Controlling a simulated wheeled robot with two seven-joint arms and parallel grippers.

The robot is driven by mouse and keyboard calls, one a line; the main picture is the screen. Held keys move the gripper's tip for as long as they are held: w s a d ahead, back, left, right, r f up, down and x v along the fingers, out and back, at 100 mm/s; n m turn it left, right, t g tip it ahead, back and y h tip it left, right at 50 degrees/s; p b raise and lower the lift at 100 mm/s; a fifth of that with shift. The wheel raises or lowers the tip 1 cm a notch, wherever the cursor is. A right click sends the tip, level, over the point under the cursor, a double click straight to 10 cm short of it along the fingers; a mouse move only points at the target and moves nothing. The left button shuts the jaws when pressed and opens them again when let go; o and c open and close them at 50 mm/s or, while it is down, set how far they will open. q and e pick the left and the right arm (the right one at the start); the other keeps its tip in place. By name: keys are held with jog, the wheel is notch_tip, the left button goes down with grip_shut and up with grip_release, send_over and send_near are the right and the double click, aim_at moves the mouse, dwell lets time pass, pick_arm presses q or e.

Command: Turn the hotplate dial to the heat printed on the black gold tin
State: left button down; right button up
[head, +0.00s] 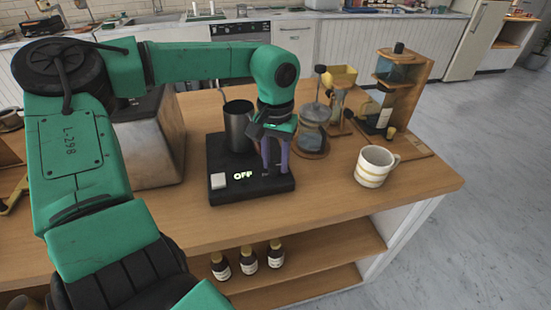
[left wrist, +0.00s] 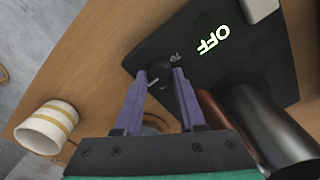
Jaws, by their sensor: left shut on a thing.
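The black hotplate (head: 225,192) stands on the wooden cart top, and its lit display (head: 243,176) reads OFF. It also shows in the left wrist view (left wrist: 235,68). My left gripper (head: 275,170) reaches down to the hotplate's right front part. In the left wrist view, its purple fingers (left wrist: 160,80) are shut on the dark dial (left wrist: 158,70), one on either side. Small pale markings show beside the dial, but the heat it points to is unclear. I cannot make out the black gold tin or its print with certainty. My right gripper is not in view.
A dark metal jug (head: 238,127) stands on the back of the hotplate, close to my left gripper. A glass brewer (head: 313,130), a wooden-framed brewer (head: 400,85) and a striped mug (head: 373,168) stand to the right. Small bottles (head: 248,258) stand on the shelf below.

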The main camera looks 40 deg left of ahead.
aim_at(275, 165)
pick_arm(q)
jog(key=c, duration=0.5)
grip_release()
jog(key=shift+r, duration=0.1)
notch_tip(275, 165, up, 14)
jog(key=shift+r, duration=0.25)
jog(key=shift+r+p, duration=0.1)
jog(key=shift+p, duration=0.25)
